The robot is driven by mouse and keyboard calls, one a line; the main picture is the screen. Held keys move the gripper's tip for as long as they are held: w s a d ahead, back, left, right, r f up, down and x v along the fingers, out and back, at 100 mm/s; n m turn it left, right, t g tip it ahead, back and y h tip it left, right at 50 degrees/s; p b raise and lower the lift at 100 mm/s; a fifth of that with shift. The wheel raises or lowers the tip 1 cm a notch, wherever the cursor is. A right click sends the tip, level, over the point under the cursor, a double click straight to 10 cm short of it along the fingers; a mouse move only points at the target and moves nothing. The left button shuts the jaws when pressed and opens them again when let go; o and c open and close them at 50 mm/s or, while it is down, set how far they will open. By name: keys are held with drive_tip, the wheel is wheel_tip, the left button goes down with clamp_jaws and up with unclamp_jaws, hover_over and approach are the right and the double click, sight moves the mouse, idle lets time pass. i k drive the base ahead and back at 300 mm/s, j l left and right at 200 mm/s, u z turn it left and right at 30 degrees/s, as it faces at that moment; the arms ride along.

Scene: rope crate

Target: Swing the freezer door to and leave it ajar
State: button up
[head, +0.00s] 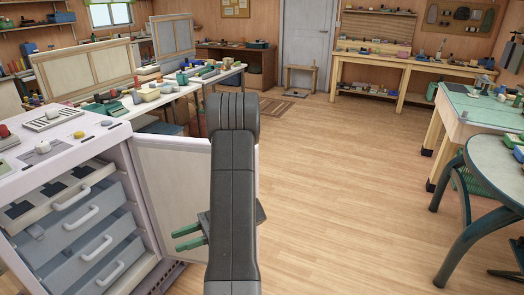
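The freezer (122,160) stands at the left, a pale cabinet with its front open and grey drawers (92,238) with white handles showing. Its freezer door (172,175) stands wide open, swung out to the right from the cabinet's right edge, with its pale inner panel towards me. My dark arm hides much of the door's right part. My gripper (175,241) overlaps the lower part of the door in the picture. Its two green fingers point left and are apart, with nothing between them. I cannot tell whether they touch the door.
Small items lie on the freezer's top (62,140). A cluttered white table (165,98) with upright panels stands behind it. A round table (497,165) and a green-topped bench (480,108) stand at the right. The wooden floor (345,190) between is clear.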

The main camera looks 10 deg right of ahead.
sight(172, 172)
drive_tip(key=i+l+u, duration=0.2)
drive_tip(key=l, duration=0.4)
drive_tip(key=i+l+u, duration=0.25)
drive_tip(key=l, duration=0.4)
drive_tip(key=l+u, duration=0.2)
drive_tip(key=l, duration=0.45)
drive_tip(key=l+u, duration=0.2)
drive_tip(key=l, duration=0.45)
drive_tip(key=i+l+u, duration=0.1)
drive_tip(key=i+l, duration=0.15)
drive_tip(key=i+l+u, duration=0.15)
drive_tip(key=l, duration=0.3)
drive_tip(key=i+l+u, duration=0.1)
drive_tip(key=i+l, duration=0.25)
drive_tip(key=i+l+u, duration=0.15)
drive_tip(key=l, duration=0.3)
drive_tip(key=i, duration=0.05)
